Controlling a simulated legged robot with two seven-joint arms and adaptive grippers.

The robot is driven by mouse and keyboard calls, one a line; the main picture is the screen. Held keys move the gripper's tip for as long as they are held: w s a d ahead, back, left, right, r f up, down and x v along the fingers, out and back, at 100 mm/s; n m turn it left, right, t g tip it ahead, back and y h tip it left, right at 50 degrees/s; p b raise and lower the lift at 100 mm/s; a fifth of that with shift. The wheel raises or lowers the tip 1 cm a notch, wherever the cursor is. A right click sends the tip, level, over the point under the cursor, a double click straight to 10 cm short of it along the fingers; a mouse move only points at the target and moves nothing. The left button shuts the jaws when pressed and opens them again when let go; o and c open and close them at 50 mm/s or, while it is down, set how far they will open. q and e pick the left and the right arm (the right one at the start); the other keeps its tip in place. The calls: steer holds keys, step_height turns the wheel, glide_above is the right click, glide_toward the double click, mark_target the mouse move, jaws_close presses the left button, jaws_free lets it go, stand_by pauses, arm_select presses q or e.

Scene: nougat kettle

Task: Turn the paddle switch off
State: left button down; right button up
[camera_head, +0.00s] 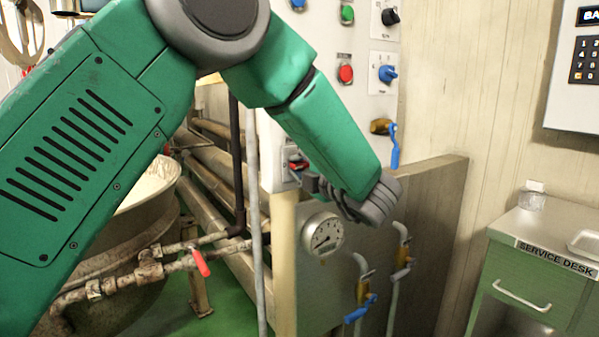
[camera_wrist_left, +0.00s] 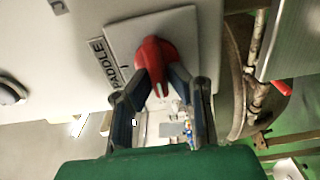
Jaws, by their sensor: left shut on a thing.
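The paddle switch is a red rotary knob (camera_wrist_left: 154,52) on a pale square plate (camera_wrist_left: 186,22), beside a "PADDLE" label (camera_wrist_left: 103,62), in the left wrist view. In the head view the left gripper (camera_head: 312,182) is partly hidden behind my wrist. My right gripper is in neither view.
A white control panel (camera_head: 350,20) with coloured buttons and knobs stands behind my arm. A large kettle (camera_head: 120,280) is at left, a green service desk (camera_head: 530,285) at right.

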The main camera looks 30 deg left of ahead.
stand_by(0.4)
arm_select(q)
steer(key=c, duration=1.6)
jaws_free()
steer(key=shift+w+a+f, duration=0.1)
steer(key=shift+w+f, duration=0.05)
steer(key=shift+s+d, duration=0.2)
steer(key=shift+d, duration=0.1)
steer(key=v, duration=1.1)
steer(key=shift+d+f, duration=0.1)
steer(key=shift+d, duration=0.1)
